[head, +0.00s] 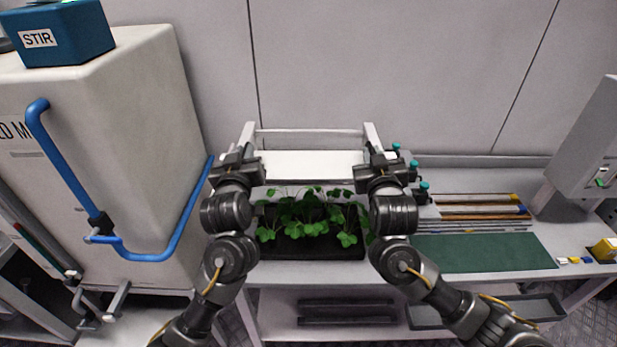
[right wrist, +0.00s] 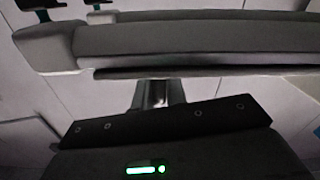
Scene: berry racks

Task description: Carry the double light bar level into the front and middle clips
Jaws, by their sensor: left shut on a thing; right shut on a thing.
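The double light bar, a wide white panel (head: 307,164), spans between my two grippers above the plants and looks about level in the head view. My left gripper (head: 241,162) is shut on its left end. My right gripper (head: 379,162) is shut on its right end. In the right wrist view the long grey bar (right wrist: 190,42) crosses the top, with the gripper's fingers (right wrist: 158,93) below it. Teal-topped clips (head: 413,164) show along the rack's right side. Clips on the left side are hidden, and I cannot tell whether the bar touches any clip.
A black tray of green seedlings (head: 312,247) stands under the bar. A white cabinet with a blue handle (head: 160,256) is close on the left. On the right bench lie a green mat (head: 480,253) and several rods (head: 485,208).

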